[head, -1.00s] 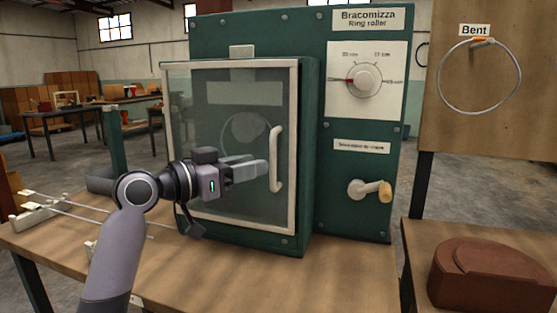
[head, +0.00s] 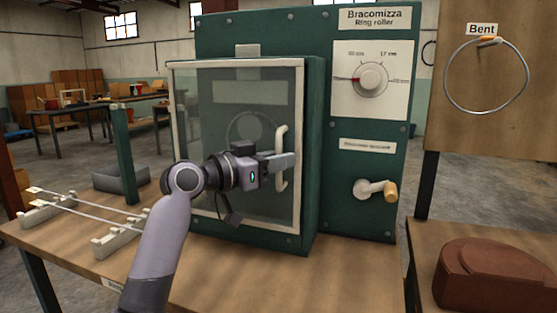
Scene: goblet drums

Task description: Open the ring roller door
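The ring roller is a green machine on a wooden table, and its door (head: 215,120) is a clear panel in a pale frame. The door looks shut. A white vertical bar handle (head: 281,138) is on the door's right side. My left gripper (head: 280,161) is at the handle's middle, with its near finger crossing in front of the bar. The far finger is partly hidden, so whether the fingers grip the bar cannot be told. My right gripper is not in view.
A dial (head: 370,79) and a crank with a wooden knob (head: 390,191) are on the machine's right panel. Rods lie on pale holders (head: 115,243) at the table's left. A brown case (head: 497,277) stands at the right. The table front (head: 255,280) is clear.

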